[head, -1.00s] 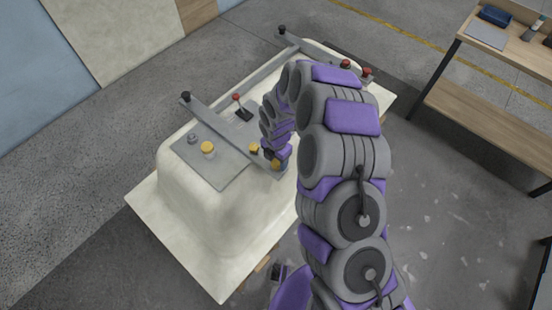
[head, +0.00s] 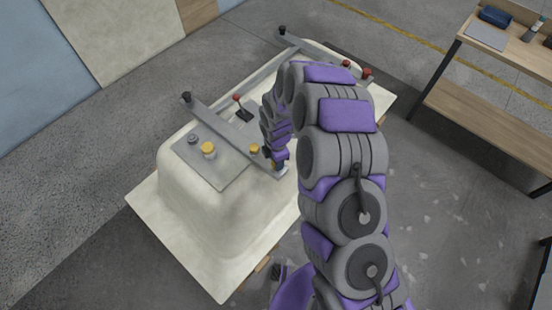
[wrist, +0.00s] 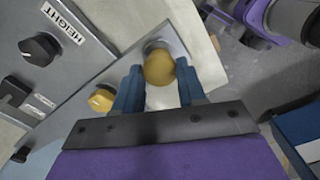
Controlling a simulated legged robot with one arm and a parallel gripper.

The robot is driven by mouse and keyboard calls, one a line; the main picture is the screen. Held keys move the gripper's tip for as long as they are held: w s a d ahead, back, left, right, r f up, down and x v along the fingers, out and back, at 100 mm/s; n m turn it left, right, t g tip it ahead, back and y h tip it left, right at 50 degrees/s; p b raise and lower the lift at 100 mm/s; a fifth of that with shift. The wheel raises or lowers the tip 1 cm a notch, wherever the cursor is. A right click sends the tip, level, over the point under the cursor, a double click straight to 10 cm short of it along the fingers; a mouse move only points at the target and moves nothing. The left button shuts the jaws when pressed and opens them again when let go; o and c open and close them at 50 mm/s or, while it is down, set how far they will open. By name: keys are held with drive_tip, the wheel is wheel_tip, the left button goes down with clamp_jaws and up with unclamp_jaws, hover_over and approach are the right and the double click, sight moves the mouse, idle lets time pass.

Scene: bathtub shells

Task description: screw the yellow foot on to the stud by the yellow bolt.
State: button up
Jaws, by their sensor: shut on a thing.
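The yellow foot (wrist: 159,68) sits between the two blue fingers of my gripper (wrist: 158,88) in the wrist view, and the gripper is shut on it. It is over the near end of the grey metal crossbar (wrist: 172,40). The stud is hidden beneath the foot, so I cannot tell how far the thread is engaged. The yellow bolt (wrist: 102,99) is on the bar just left of the fingers, and it also shows in the head view (head: 254,149). In the head view my gripper (head: 278,164) is at the bar's near end, mostly covering the foot.
The pale tub shell (head: 215,205) lies upside down under the bar. A grey plate (head: 205,168) carries another yellow knob (head: 208,149). A red-topped lever (head: 237,98) stands on the frame. A black knob (wrist: 40,48) is beside a HEIGHT label. A wooden bench (head: 480,120) stands at right.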

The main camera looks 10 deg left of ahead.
drive_tip(key=m, duration=0.4)
drive_tip(key=shift+m, duration=0.3)
drive_tip(key=m, duration=0.3)
drive_tip(key=shift+m, duration=0.4)
drive_tip(key=o, duration=1.2)
drive_tip(key=shift+c, duration=0.8)
